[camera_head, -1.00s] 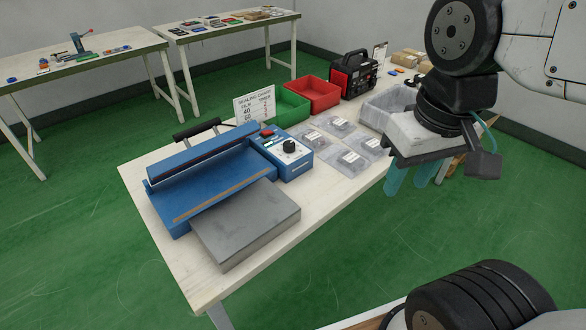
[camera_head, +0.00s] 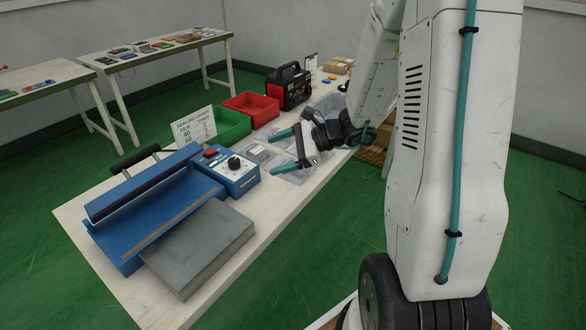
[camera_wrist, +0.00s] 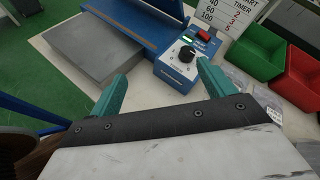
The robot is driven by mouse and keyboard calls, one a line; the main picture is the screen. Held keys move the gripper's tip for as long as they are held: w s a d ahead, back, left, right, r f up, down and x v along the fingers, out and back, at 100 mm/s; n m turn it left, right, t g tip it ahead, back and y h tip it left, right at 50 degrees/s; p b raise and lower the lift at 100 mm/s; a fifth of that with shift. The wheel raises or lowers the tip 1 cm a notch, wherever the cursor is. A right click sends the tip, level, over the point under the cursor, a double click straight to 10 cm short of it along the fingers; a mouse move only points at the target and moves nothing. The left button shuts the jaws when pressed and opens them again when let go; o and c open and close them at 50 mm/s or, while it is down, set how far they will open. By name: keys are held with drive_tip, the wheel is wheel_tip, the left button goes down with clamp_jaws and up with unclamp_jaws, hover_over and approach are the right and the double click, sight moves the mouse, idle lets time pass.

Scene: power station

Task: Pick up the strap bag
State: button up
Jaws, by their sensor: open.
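Several flat clear plastic bags with dark contents lie on the white table, right of the blue sealer. One bag (camera_head: 258,152) shows plainly in the head view; others are partly hidden by my gripper. I cannot tell which is the strap bag. My gripper (camera_head: 284,150) is open and empty, its teal fingers pointing left above the bags. In the wrist view my open fingers (camera_wrist: 165,84) frame the sealer's control box, and bags (camera_wrist: 238,82) show partly beside the right finger.
The blue sealer (camera_head: 165,205) with its control box (camera_head: 228,170) and grey plate (camera_head: 200,250) fills the near table. A sign (camera_head: 193,126), green bin (camera_head: 228,125), red bin (camera_head: 252,106) and black-red machine (camera_head: 288,88) stand behind.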

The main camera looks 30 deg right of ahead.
drive_tip(key=d+f+m+t+h, duration=0.1)
drive_tip(key=d+f+m, duration=0.2)
drive_tip(key=d+f, duration=0.1)
drive_tip(key=w+d+f+m+t+h, duration=0.1)
drive_tip(key=d+f+m+t+h, duration=0.1)
drive_tip(key=d+f+m, duration=0.1)
drive_tip(key=w+d+f+m+t+h, duration=0.1)
drive_tip(key=d+f+m+h, duration=0.1)
drive_tip(key=d+f+m, duration=0.2)
drive_tip(key=shift+w+d+f+t, duration=0.1)
drive_tip(key=shift+d+f, duration=0.2)
drive_tip(key=shift+d, duration=0.2)
drive_tip(key=shift+d+f+t, duration=0.1)
drive_tip(key=shift+d+f, duration=0.2)
drive_tip(key=shift+d, duration=0.25)
drive_tip(key=shift+w+d+f+t, duration=0.1)
drive_tip(key=shift+d+f, duration=0.2)
drive_tip(key=shift+d, duration=0.2)
drive_tip(key=shift+m, duration=0.3)
drive_tip(key=x, duration=0.6)
drive_tip(key=shift+w+f, duration=0.1)
drive_tip(key=shift+w, duration=0.3)
drive_tip(key=shift+w+a+f, duration=0.1)
drive_tip(key=shift+w+f, duration=0.05)
drive_tip(key=shift+w, duration=0.3)
drive_tip(key=c, duration=1.1)
